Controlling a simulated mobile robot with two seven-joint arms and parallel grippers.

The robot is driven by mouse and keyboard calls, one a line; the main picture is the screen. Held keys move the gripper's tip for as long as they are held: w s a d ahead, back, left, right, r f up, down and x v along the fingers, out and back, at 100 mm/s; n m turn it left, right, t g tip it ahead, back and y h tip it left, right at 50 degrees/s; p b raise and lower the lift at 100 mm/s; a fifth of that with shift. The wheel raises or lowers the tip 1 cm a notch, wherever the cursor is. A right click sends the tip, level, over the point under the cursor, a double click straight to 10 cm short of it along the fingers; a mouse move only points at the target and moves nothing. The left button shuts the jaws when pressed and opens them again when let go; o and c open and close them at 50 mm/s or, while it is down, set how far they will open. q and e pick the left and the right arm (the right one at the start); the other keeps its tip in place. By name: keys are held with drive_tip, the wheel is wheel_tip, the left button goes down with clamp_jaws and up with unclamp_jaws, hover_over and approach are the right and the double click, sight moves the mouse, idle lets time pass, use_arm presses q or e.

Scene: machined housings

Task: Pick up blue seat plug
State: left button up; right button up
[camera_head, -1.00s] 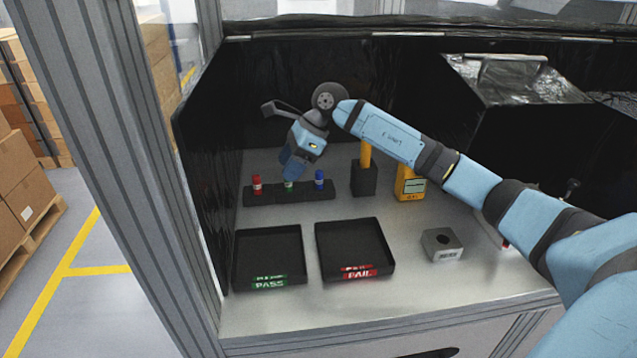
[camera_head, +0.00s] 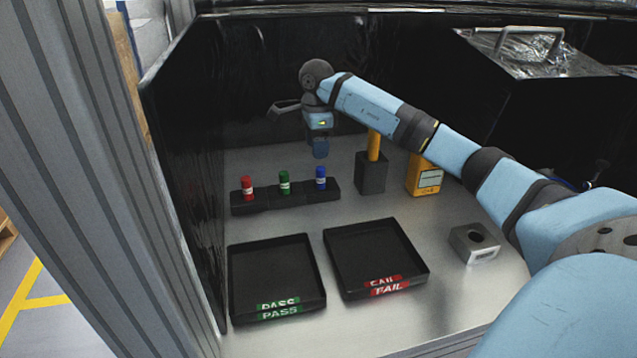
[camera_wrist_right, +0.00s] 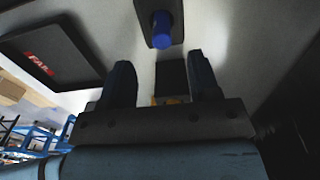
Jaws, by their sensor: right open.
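The blue seat plug (camera_head: 320,178) stands upright at the right end of a black rack (camera_head: 262,204). A green plug (camera_head: 284,182) and a red plug (camera_head: 247,187) stand to its left in the same rack. My right gripper (camera_head: 320,152) is above the blue plug, pointing down, apart from it. In the right wrist view its two fingers (camera_wrist_right: 162,82) are spread with nothing held between them, and the blue plug (camera_wrist_right: 162,28) shows beyond the fingertips, near the top edge. My left gripper is not in view.
A black block with a yellow handle (camera_head: 371,172) and a yellow device (camera_head: 424,178) stand right of the rack. PASS (camera_head: 275,282) and FAIL (camera_head: 375,262) trays lie in front, empty. A grey block with a hole (camera_head: 474,243) sits at the right. A dark wall bounds the left.

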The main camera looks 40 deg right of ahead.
sight(320, 168)
wheel_tip(320, 168, down, 3)
drive_tip(key=shift+s+r, duration=0.1)
drive_tip(key=shift+f, duration=0.55)
drive_tip(key=f, duration=0.1)
drive_tip(key=f+p, duration=0.1)
drive_tip(key=f, duration=0.2)
drive_tip(key=shift+s+d+f, duration=0.1)
drive_tip(key=shift+d+f, duration=0.05)
drive_tip(key=shift+d, duration=0.25)
drive_tip(key=shift+f, duration=0.4)
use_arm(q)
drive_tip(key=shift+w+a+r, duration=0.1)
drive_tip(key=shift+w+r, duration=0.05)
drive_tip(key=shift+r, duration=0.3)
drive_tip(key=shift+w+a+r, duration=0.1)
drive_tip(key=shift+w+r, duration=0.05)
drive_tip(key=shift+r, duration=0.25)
use_arm(e)
drive_tip(key=shift+c, duration=0.4)
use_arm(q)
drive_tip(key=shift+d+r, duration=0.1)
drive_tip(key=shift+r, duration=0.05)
use_arm(e)
drive_tip(key=c, duration=0.9)
